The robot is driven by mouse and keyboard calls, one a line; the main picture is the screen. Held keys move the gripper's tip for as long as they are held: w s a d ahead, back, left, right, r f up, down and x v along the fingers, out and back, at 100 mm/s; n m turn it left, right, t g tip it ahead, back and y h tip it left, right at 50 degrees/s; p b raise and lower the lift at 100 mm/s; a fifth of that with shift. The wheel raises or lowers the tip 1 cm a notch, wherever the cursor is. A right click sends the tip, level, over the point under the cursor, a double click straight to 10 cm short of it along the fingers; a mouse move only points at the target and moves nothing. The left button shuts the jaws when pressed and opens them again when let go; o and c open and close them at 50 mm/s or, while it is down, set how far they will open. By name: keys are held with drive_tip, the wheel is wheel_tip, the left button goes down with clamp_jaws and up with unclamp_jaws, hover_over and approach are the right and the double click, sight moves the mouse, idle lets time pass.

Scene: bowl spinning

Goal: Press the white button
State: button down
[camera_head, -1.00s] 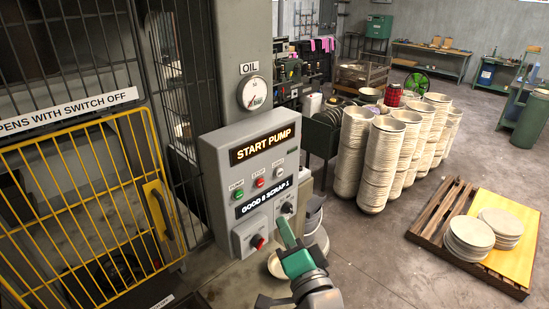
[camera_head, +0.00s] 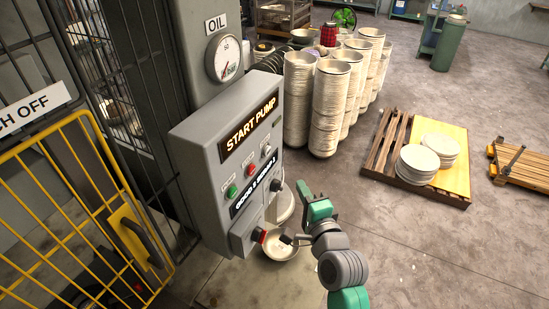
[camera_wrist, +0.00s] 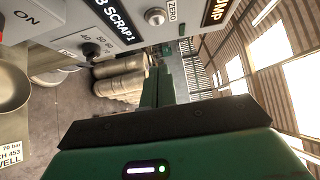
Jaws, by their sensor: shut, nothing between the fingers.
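The white button (camera_head: 266,150) sits on the grey control panel (camera_head: 200,150), right of the red button (camera_head: 251,170) and green button (camera_head: 232,191). In the wrist view the white button (camera_wrist: 155,17) is near the top, beside the label "ZERO". My gripper (camera_head: 304,188) is shut and empty. It is in front of the panel, to the right of and lower than the buttons in the head view, apart from them. Its green fingers (camera_wrist: 165,85) point up in the wrist view, with their tips below and right of the button.
A black knob (camera_head: 275,186) and a red knob (camera_head: 260,235) stick out of the panel. A bowl (camera_head: 281,248) is below it. Bowl stacks (camera_head: 330,100) stand behind, and a pallet (camera_head: 392,140) holds more bowls. Yellow gate (camera_head: 85,230) at left.

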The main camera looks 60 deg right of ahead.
sight(268, 151)
drive_tip(key=w+a+p+x, duration=0.2)
drive_tip(key=x, duration=1)
drive_tip(key=shift+w+d, duration=0.15)
drive_tip(key=shift+w, duration=0.15)
